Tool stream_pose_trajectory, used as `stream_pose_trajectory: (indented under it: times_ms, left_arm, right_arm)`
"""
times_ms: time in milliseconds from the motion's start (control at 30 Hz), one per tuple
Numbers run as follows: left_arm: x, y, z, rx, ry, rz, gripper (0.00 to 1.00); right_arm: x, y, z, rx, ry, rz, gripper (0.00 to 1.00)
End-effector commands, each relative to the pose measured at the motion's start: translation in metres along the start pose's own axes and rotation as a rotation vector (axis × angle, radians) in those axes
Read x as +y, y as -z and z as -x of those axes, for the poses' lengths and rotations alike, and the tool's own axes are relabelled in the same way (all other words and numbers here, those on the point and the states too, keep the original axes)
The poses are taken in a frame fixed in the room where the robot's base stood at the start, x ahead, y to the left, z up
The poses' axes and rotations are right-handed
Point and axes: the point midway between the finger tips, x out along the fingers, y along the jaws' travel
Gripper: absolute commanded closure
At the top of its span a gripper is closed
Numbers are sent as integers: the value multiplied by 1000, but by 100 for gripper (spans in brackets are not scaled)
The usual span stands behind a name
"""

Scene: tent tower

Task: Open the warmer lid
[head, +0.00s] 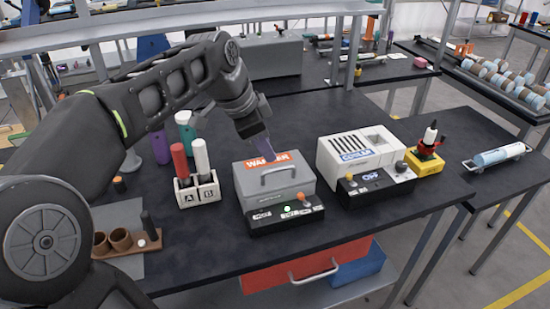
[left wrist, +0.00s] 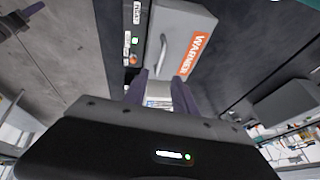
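The warmer (head: 242,190) is a grey box on the dark table, with an orange WARMER label and a black control panel along its front. Its lid looks shut and carries a light grey bar handle (head: 287,171). The handle also shows in the left wrist view (left wrist: 161,54), beside the orange label (left wrist: 192,55). My left gripper (head: 266,156) is over the rear part of the lid, behind the handle. Contact with the lid cannot be told. My right gripper is out of view.
A white cooler (head: 340,155) stands right of the warmer, and a yellow-based device (head: 425,164) beyond it. A white A/B holder (head: 197,191) with red and white tubes stands to the left. A brown cup rack (head: 135,246) is at the front left. Bare table lies before the warmer.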

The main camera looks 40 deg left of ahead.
Motion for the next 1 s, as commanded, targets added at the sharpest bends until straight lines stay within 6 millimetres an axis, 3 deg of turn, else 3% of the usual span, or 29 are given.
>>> stream_pose_trajectory:
  times_ms: [267, 700, 1000]
  left_arm:
    - [0, 0, -7, -1, -2, 1, 68]
    - [0, 0, -68, -2, -2, 1, 68]
    - [0, 0, -79, 0, 0, 1, 68]
  right_arm:
    - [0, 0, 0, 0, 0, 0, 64]
    - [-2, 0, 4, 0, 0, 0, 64]
    - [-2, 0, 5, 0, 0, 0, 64]
